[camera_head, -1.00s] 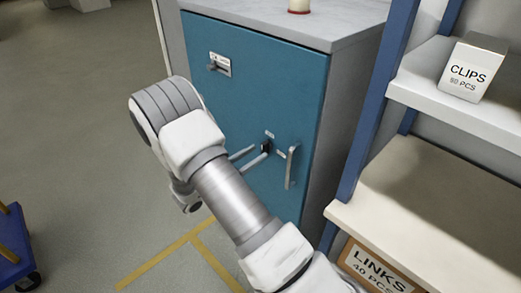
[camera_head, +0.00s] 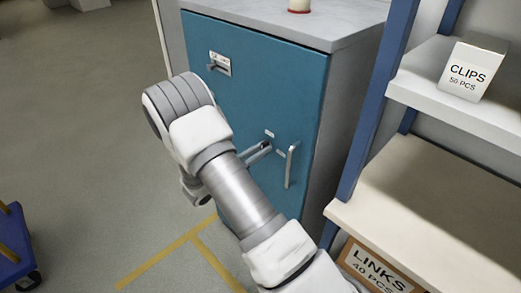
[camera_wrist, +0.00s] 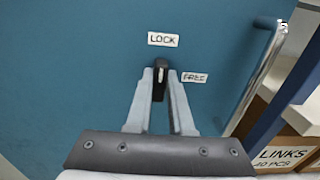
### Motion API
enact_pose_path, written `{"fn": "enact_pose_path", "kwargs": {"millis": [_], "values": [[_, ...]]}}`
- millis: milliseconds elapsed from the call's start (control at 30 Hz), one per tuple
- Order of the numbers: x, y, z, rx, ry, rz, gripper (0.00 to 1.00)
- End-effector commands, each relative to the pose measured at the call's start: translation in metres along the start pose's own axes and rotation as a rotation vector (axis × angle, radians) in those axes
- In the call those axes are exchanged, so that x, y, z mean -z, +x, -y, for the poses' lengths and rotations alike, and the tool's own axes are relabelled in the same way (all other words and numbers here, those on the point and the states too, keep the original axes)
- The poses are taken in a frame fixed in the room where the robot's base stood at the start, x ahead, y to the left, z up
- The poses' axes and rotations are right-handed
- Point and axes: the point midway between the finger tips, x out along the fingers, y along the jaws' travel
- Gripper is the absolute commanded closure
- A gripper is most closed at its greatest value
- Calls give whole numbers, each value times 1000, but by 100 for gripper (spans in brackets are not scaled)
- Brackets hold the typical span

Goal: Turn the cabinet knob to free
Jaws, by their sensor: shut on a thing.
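The cabinet knob (camera_wrist: 160,77) is small and black with a pale pointer line. In the wrist view it stands upright, its line pointing up at the LOCK label (camera_wrist: 163,40). The FREE label (camera_wrist: 195,77) is to its right. My gripper (camera_wrist: 160,85) is shut on the knob, one finger on each side. In the head view my gripper (camera_head: 258,153) reaches the blue cabinet door (camera_head: 265,95), and the fingers hide most of the knob.
A vertical door handle (camera_head: 291,164) is just right of the knob. Another latch (camera_head: 219,65) is at the door's upper left. A blue-framed shelf (camera_head: 465,110) stands close on the right. Open floor lies to the left.

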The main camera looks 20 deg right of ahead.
Motion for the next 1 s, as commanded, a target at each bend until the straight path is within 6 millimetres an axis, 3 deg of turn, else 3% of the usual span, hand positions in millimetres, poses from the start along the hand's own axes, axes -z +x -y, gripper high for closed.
{"fn": "enact_pose_path", "kwargs": {"millis": [467,1000], "values": [[3,-1,0,-1,96,-1,100],[7,0,3,0,568,0,100]]}}
